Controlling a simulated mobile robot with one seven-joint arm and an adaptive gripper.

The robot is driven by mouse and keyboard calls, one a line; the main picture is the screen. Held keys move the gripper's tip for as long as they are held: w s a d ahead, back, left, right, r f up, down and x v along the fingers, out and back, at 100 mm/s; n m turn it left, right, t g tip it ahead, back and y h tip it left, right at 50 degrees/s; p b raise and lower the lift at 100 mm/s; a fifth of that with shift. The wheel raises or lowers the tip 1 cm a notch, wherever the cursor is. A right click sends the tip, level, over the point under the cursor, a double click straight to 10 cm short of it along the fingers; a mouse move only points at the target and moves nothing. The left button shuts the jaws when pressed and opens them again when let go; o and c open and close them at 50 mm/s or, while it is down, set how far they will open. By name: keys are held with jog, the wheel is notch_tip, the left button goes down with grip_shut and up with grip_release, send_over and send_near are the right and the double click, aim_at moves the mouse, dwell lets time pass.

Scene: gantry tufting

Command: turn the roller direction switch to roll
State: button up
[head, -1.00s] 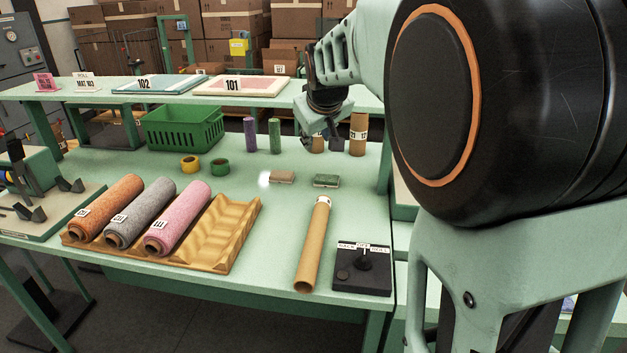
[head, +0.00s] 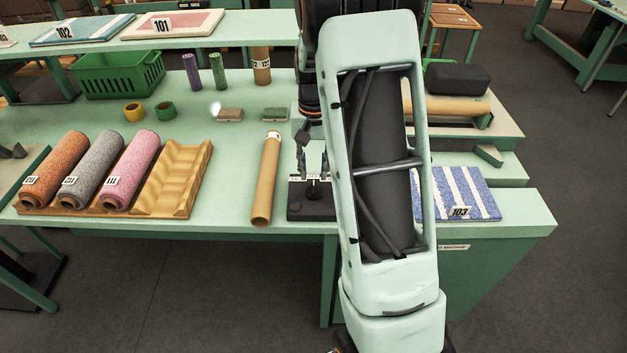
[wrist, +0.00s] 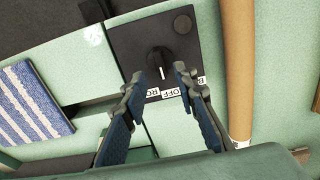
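The roller direction switch is a black box (head: 309,208) near the table's front edge, with a black knob that also shows in the wrist view (wrist: 160,59). In the wrist view, the knob's white pointer line points at the OFF label (wrist: 171,93). The roll label (wrist: 152,92) and the back label (wrist: 201,80) flank it, both partly hidden by my fingers. My gripper (wrist: 160,76) is open, with one finger to each side of the pointer line. In the head view my gripper (head: 313,174) is above the box. I cannot tell whether it touches the knob.
A cardboard tube (head: 266,180) lies just left of the box. A wooden cradle (head: 177,185) with several colored rolls is further left. A blue striped mat (head: 461,193) lies to the right. A round black button (wrist: 183,24) is on the box's corner.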

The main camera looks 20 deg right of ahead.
aim_at(314, 186)
notch_tip(314, 186, down, 5)
jog(key=shift+f, duration=0.1)
dwell(0.3)
grip_shut()
